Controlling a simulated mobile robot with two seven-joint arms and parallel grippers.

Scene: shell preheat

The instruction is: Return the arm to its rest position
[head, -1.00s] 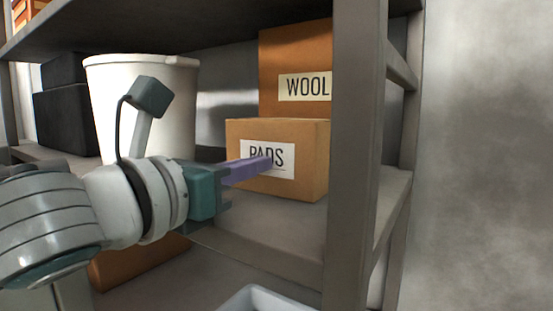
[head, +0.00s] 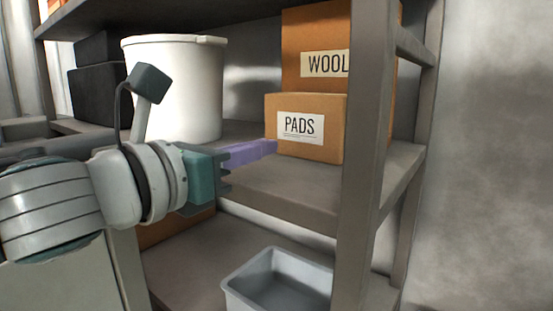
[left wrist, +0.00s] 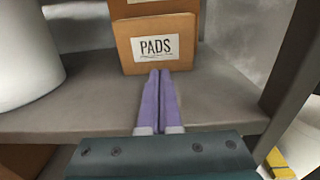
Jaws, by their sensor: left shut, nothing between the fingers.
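My left arm (head: 60,205) comes in from the left in the head view. My left gripper (head: 272,147) has purple fingers, shut with nothing between them. In the head view its tips show just left of the cardboard box labelled PADS (head: 320,110). In the left wrist view the shut fingers (left wrist: 160,75) point at the lower part of the PADS box (left wrist: 157,45); I cannot tell whether they touch it. My right gripper is not in view.
The PADS box stands on a grey shelf (head: 290,190) before a WOOL box (head: 340,30). A white bucket (head: 175,85) and black boxes (head: 98,95) stand left. A shelf post (head: 365,150) rises at right. A grey bin (head: 275,285) sits below.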

